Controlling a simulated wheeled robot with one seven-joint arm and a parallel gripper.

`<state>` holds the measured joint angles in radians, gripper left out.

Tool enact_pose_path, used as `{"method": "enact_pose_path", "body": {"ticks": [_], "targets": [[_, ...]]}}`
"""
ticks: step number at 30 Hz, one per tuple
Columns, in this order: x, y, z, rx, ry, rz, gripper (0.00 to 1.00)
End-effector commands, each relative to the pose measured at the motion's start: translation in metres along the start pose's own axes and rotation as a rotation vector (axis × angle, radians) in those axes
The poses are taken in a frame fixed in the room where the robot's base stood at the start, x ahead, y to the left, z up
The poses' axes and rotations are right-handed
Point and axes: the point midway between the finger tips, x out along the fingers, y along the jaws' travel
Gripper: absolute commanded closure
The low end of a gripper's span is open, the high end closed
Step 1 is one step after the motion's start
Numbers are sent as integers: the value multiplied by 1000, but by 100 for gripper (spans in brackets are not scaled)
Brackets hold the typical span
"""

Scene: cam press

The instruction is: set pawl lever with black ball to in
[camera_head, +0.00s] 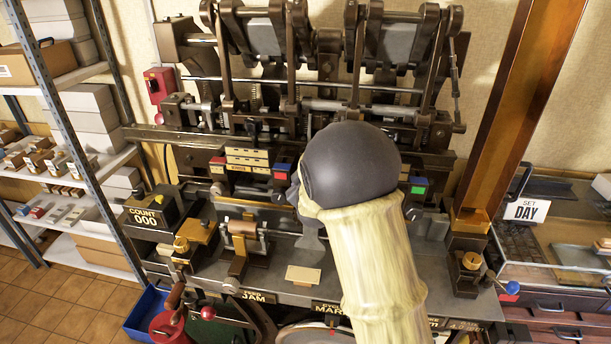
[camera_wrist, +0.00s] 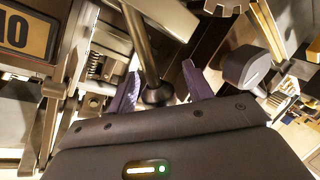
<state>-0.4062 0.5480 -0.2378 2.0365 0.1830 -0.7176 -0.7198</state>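In the wrist view, my gripper (camera_wrist: 162,78) is open, with one dark finger on each side of a slanting metal rod. The rod ends near my palm in a dark rounded end (camera_wrist: 157,96), which may be the black ball of the pawl lever (camera_wrist: 142,45). Gaps show between this end and both fingers. In the head view, my own arm covers the middle right of the press, and the lever and most of my gripper are hidden behind it. I cannot tell whether the lever is in or out.
The press has a counter box (camera_head: 147,213) at left, a red ball knob (camera_head: 208,312) low in front and a blue ball knob (camera_head: 512,288) at right. A dark block (camera_wrist: 248,67) stands close right of my fingers in the wrist view. Shelves (camera_head: 75,165) stand at left.

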Motion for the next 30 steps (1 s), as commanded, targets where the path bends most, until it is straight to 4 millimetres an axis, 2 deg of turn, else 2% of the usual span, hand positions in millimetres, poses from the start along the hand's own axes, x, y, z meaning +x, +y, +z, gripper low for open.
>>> {"method": "enact_pose_path", "body": {"ticks": [11, 17, 30], "targets": [[-6, -2, 0, 0, 1, -1, 49], [-30, -2, 1, 2, 2, -1, 49], [-97, -1, 1, 3, 1, 0, 49]]}}
